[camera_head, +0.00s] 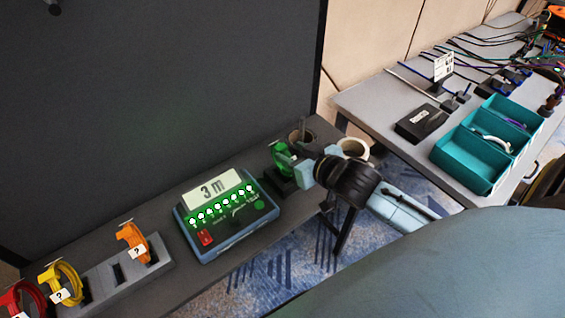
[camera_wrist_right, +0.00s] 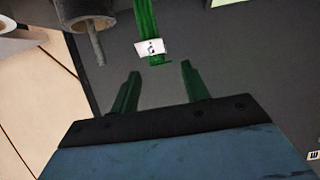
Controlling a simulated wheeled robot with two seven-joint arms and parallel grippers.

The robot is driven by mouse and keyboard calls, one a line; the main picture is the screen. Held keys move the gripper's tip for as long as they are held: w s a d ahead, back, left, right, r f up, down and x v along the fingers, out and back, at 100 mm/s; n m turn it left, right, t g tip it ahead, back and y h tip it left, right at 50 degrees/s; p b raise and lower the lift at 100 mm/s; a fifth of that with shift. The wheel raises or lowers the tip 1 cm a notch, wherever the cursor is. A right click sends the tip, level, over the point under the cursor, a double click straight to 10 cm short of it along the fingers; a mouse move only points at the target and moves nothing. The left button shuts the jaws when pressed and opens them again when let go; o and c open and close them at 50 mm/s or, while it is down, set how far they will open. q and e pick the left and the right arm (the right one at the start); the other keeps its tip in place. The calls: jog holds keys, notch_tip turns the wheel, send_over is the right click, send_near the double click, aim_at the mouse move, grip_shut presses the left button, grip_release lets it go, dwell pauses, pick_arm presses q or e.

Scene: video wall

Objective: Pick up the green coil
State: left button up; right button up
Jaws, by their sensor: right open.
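The green coil (camera_head: 281,156) stands upright on a dark stand at the back right of the dark bench in the head view. In the right wrist view the green coil (camera_wrist_right: 146,18) shows edge-on, with a white tag on its lower end. My right gripper (camera_head: 297,170) is beside the coil on its right and partly hides the stand. In the wrist view my right gripper (camera_wrist_right: 160,82) is open, its two fingers apart with nothing between them. The coil is just beyond the fingertips, in line with the gap. My left gripper is not in view.
A tester box (camera_head: 228,215) reading "3 m" sits left of the coil. A grey rack (camera_head: 117,275) holds orange, yellow and red coils. A pale roll (camera_head: 353,148) lies behind my right gripper. A grey table (camera_head: 381,103) with teal bins (camera_head: 466,160) stands at the right.

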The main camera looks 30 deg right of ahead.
aim_at(285, 147)
jog(key=shift+x, duration=0.95)
jog(key=shift+w+f, duration=0.2)
jog(key=shift+w, duration=0.2)
jog(key=shift+b+x, duration=0.6)
jog(key=shift+x, duration=1.7)
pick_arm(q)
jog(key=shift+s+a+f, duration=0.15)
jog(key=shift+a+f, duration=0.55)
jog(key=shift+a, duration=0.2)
pick_arm(e)
jog(key=shift+d, duration=0.15)
grip_shut()
